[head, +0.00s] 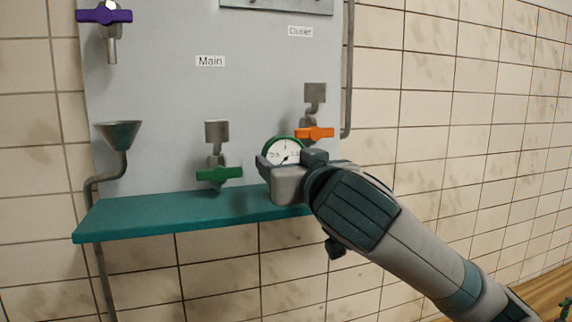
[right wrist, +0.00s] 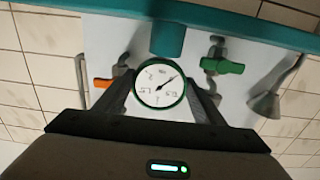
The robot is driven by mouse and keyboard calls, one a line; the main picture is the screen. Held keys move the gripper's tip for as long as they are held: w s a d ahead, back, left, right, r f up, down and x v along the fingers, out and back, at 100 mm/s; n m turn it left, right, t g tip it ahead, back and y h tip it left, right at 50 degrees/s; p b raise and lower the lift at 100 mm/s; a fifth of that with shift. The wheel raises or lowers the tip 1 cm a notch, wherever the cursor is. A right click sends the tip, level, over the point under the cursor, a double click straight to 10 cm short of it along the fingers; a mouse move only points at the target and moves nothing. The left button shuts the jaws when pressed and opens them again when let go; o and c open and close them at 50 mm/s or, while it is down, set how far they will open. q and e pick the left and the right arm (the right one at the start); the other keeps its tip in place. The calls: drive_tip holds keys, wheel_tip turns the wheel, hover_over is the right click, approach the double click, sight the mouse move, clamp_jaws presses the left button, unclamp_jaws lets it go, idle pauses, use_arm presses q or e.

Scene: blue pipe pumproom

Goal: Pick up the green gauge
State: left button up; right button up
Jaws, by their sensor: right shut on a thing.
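The green gauge (head: 284,151) has a round white dial with a green rim and a dark needle. It is upright at the right end of the teal shelf (head: 150,213), in front of the grey panel. My right gripper (head: 292,165) is shut on the gauge, one finger at each side. In the right wrist view the gauge (right wrist: 160,83) sits between the two fingers, its dial facing the camera. Its lower part is hidden in the head view, and I cannot tell whether it touches the shelf. My left gripper is not in view.
An orange valve handle (head: 314,133) is just behind and above the gauge. A green valve handle (head: 219,174) is to its left, under the "Main" label (head: 210,61). A funnel (head: 118,134) and a purple handle (head: 104,15) are farther left. Tiled wall is at right.

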sight(289, 139)
drive_tip(key=shift+r+b, duration=0.5)
drive_tip(key=shift+r, duration=0.05)
drive_tip(key=r, duration=0.1)
drive_tip(key=r+b, duration=0.2)
drive_tip(key=shift+s+d, duration=0.25)
drive_tip(key=shift+d, duration=0.15)
drive_tip(key=s+d+r+b, duration=0.5)
drive_tip(key=d+r, duration=0.1)
drive_tip(key=d, duration=0.3)
drive_tip(key=shift+s+r, duration=0.3)
drive_tip(key=shift+r, duration=0.05)
drive_tip(key=shift+d, duration=0.1)
